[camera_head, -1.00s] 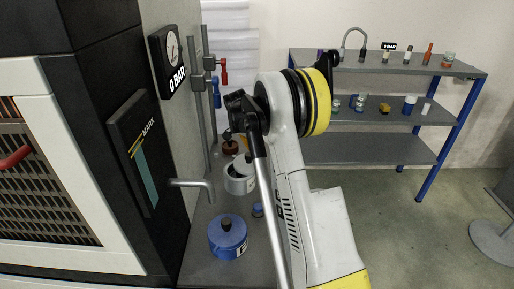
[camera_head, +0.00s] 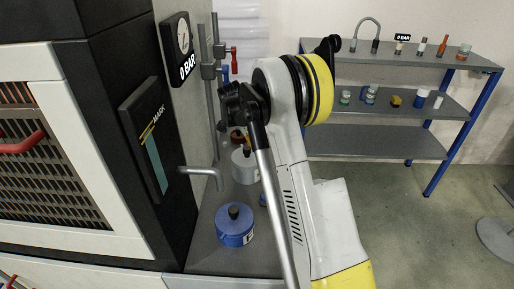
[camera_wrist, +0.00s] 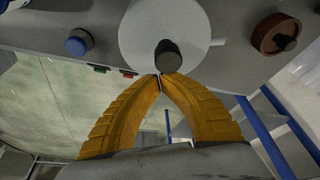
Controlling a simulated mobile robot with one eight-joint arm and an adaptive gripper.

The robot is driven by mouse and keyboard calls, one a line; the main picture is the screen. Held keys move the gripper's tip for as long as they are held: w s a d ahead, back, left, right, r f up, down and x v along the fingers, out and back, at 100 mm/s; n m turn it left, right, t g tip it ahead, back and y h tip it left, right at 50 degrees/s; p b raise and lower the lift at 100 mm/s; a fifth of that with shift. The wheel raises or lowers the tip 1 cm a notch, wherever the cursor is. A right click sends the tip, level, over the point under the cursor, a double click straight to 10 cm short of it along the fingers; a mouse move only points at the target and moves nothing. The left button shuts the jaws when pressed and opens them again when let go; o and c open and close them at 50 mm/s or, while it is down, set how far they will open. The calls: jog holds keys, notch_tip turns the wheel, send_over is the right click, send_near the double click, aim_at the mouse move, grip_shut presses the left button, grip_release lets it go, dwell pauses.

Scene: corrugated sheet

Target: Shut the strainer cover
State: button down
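A white pot (camera_head: 247,171) with a pale round cover, probably the strainer, stands on the grey counter, partly hidden by my arm. In the wrist view the white round cover (camera_wrist: 150,28) with a dark knob (camera_wrist: 168,57) fills the top middle. My gripper (camera_wrist: 158,82) has its yellow fingertips together just below the knob, very near or touching it. Nothing shows between the fingers. I cannot tell whether the cover sits fully down.
A blue pot (camera_head: 235,228) with a black knob stands nearer on the counter. A brown round pot (camera_wrist: 272,34) is beside the white one. A metal spout (camera_head: 203,172) juts from the black machine at left. A shelf unit (camera_head: 400,100) with small items stands behind.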

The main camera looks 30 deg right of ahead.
notch_tip(320, 180, up, 9)
jog(key=p, duration=0.2)
jog(key=shift+d+r, duration=0.2)
jog(key=shift+d, duration=0.1)
jog(key=shift+s, duration=0.15)
